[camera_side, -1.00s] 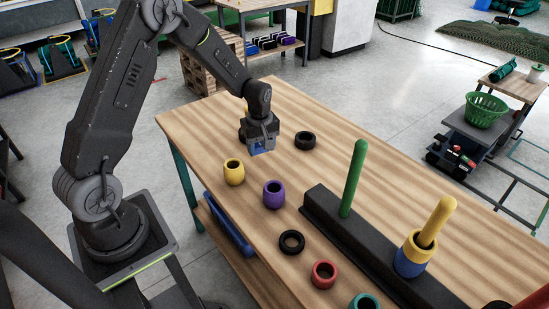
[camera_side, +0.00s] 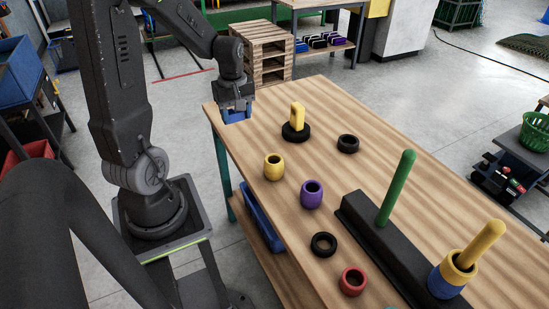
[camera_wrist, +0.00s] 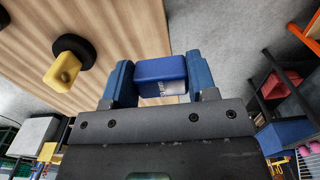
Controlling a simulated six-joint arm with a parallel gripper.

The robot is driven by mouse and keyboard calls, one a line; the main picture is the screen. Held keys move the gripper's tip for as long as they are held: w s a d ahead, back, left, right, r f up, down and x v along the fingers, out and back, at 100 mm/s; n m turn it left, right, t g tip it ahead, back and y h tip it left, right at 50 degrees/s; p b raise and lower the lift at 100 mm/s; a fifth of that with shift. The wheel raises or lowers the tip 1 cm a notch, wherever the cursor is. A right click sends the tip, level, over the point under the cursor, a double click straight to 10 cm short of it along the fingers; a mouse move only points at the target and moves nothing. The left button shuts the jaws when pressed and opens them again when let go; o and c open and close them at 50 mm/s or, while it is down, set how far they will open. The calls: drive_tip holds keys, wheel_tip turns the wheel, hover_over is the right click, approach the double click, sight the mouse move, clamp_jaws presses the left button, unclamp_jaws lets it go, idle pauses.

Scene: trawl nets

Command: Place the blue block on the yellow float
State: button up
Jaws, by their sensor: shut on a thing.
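My gripper (camera_side: 236,106) is shut on a blue block (camera_side: 237,117), held up by the table's far left corner. In the wrist view the blue block (camera_wrist: 161,70) sits between my gripper's two blue fingers (camera_wrist: 160,84). The yellow float (camera_side: 273,167), a barrel shape with a hole in its top, stands on the table near its left edge. It is nearer the side camera than my gripper and apart from the block. I cannot make out the float in the wrist view.
A yellow block (camera_side: 297,116) stands upright in a black ring (camera_side: 295,133). Black rings (camera_side: 348,144) (camera_side: 323,245), a purple float (camera_side: 311,194) and a red float (camera_side: 353,281) lie around. A black base (camera_side: 370,230) carries a green peg (camera_side: 397,188) and a yellow peg (camera_side: 480,245).

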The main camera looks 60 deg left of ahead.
drive_tip(key=shift+s+d, duration=0.1)
drive_tip(key=shift+s, duration=0.2)
hover_over(275, 160)
wheel_tip(275, 160, down, 7)
drive_tip(key=shift+d+r, duration=0.1)
drive_tip(key=shift+r, duration=0.1)
drive_tip(key=shift+f, duration=2.05)
drive_tip(key=shift+f, duration=0.15)
drive_tip(key=o, duration=0.9)
